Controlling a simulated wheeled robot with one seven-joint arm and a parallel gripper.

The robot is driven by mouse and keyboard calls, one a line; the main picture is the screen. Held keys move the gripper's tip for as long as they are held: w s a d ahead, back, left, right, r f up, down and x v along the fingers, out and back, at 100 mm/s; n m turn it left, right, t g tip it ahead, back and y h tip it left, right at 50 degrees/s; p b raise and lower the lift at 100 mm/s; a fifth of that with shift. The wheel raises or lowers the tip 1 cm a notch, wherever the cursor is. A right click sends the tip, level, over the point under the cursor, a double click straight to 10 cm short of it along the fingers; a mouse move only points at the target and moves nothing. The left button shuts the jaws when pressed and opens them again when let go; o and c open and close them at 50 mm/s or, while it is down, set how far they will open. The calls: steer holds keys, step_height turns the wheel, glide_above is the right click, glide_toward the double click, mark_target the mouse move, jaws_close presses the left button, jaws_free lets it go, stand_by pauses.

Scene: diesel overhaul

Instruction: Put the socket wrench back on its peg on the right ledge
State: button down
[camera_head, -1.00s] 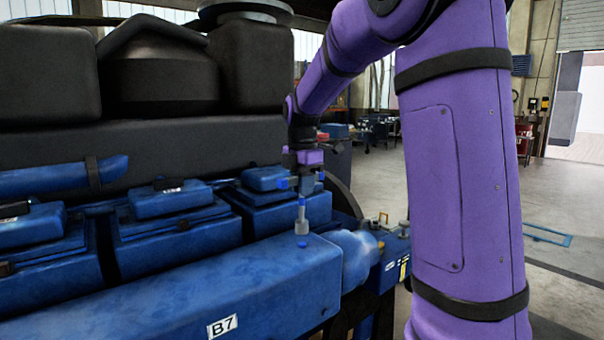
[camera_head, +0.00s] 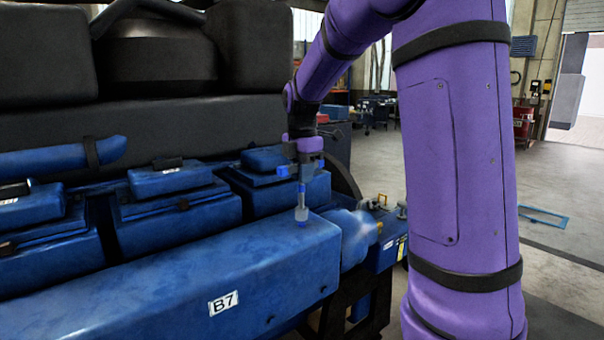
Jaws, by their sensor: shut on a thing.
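My gripper (camera_head: 302,172) is shut on the socket wrench (camera_head: 301,205), a slim upright tool with a blue upper part and a grey lower end. It hangs straight down over the right end of the long blue casing marked B7 (camera_head: 255,275). A blue ledge-like block (camera_head: 388,255) stands at the right, past the casing's end, partly hidden by my arm. I cannot make out a free peg.
Blue covers (camera_head: 180,208) and a dark engine body (camera_head: 200,125) rise behind and left of the gripper. A pale blue rounded end piece (camera_head: 352,235) lies right of the casing. A small yellow fitting (camera_head: 382,200) stands on the right block. Open floor (camera_head: 560,190) lies further right.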

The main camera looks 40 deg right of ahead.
steer(key=shift+f, duration=0.15)
steer(key=shift+f, duration=0.85)
steer(key=shift+c, duration=1.9)
jaws_free()
steer(key=shift+r, duration=4.5)
